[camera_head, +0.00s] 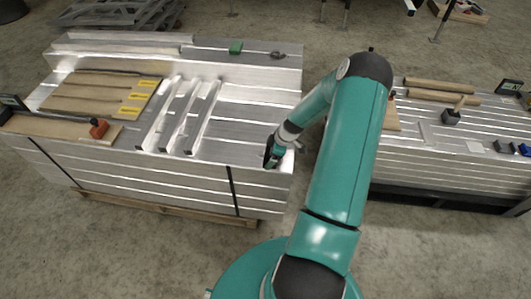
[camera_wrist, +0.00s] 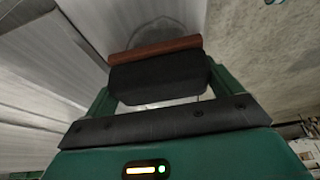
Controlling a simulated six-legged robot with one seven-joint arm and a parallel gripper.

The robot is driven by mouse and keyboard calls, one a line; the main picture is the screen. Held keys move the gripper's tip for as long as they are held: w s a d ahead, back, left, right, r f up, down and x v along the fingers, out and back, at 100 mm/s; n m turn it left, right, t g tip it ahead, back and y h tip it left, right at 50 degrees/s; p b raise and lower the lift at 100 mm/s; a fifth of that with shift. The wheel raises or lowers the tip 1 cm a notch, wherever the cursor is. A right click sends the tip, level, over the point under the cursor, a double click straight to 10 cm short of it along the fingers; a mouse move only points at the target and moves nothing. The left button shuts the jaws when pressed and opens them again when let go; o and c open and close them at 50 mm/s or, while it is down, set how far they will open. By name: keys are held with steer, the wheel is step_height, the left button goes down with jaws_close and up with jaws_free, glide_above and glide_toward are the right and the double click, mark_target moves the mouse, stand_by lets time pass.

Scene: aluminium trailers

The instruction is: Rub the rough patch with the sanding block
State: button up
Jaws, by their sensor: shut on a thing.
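My gripper (camera_wrist: 158,84) is shut on the sanding block (camera_wrist: 158,74), a black block with a reddish-brown layer along its far side. In the wrist view the block sits between the green fingers. Beyond it is a dull grey, rounded mark (camera_wrist: 163,32) on the metal, which looks like the rough patch; the block covers part of it. I cannot tell whether the block touches the metal. In the head view my gripper (camera_head: 272,153) is at the front right corner of the left aluminium stack (camera_head: 130,160); the block and patch are not clear there.
A second stack (camera_head: 440,168) stands right of my arm, with tools on top. Concrete floor lies between and in front.

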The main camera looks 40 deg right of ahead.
mark_target(284, 160)
steer(key=shift+s+d, duration=1.8)
steer(key=shift+s, duration=0.2)
steer(key=shift+d, duration=0.1)
